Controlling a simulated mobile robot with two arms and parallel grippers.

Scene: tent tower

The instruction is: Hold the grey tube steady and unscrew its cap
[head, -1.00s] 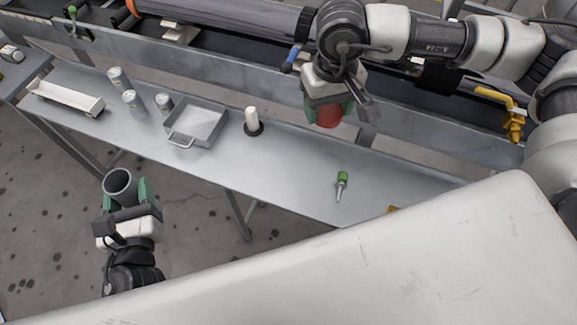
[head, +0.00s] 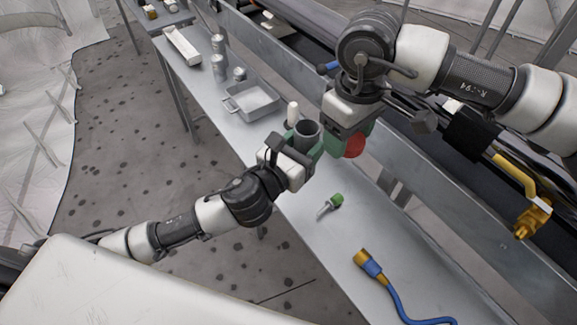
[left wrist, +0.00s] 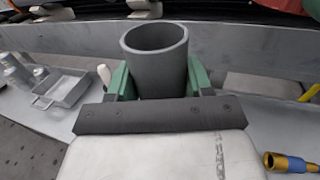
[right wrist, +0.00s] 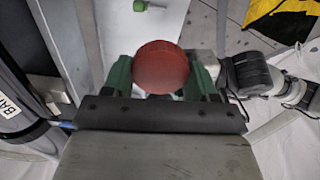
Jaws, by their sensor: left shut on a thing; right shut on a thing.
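The grey tube (head: 306,131) is held upright by my left gripper (head: 300,148), which is shut on it above the bench. In the left wrist view the tube (left wrist: 155,65) stands between green fingers and its open top shows a hollow inside. My right gripper (head: 345,138) is shut on the red cap (head: 354,146), beside the tube to its right. In the right wrist view the round red cap (right wrist: 160,67) sits between the fingers. The cap is off the tube's visible open end. The tube's lower end is hidden.
The metal bench (head: 300,215) carries a grey tray (head: 252,102), a white cylinder (head: 293,112), several grey canisters (head: 219,66) and a green-handled screwdriver (head: 331,204). A blue hose with a yellow end (head: 368,264) lies at the near end. A steel rail runs behind the bench.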

